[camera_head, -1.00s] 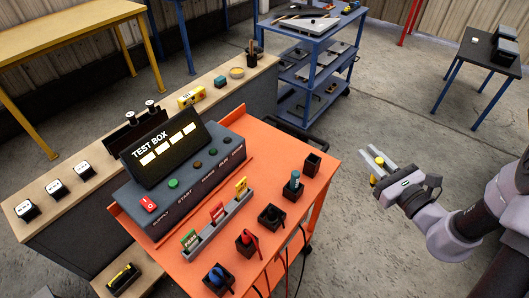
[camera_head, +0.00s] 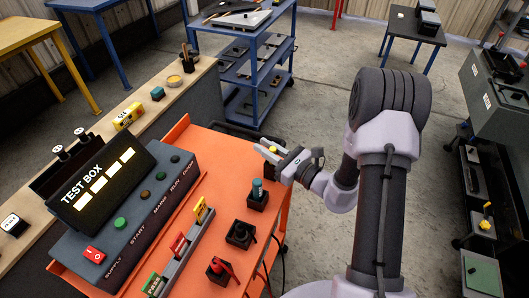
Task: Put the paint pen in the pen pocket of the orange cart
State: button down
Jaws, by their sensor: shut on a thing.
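My gripper (camera_head: 267,148) is shut on a small yellow-ended thing, which I take to be the paint pen (camera_head: 273,150). It is at the right far edge of the orange cart (camera_head: 205,150), seemingly above its top. The cart has a row of black pockets along its right side. One pocket holds a teal-capped item (camera_head: 257,186), one in front of it has a black item (camera_head: 240,235), and a nearer one has a red item (camera_head: 220,266). The far pocket at the row's end is mostly hidden by my gripper.
The test box (camera_head: 120,200) and a grey rack (camera_head: 180,250) with coloured tags stand on the cart's left part. A wooden bench (camera_head: 165,105) lies beyond it. A blue shelf cart (camera_head: 250,75) stands behind. Cables hang at the cart's right side.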

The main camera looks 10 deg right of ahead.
jog(key=c, duration=1.3)
grip_release()
jog(key=shift+c, duration=0.2)
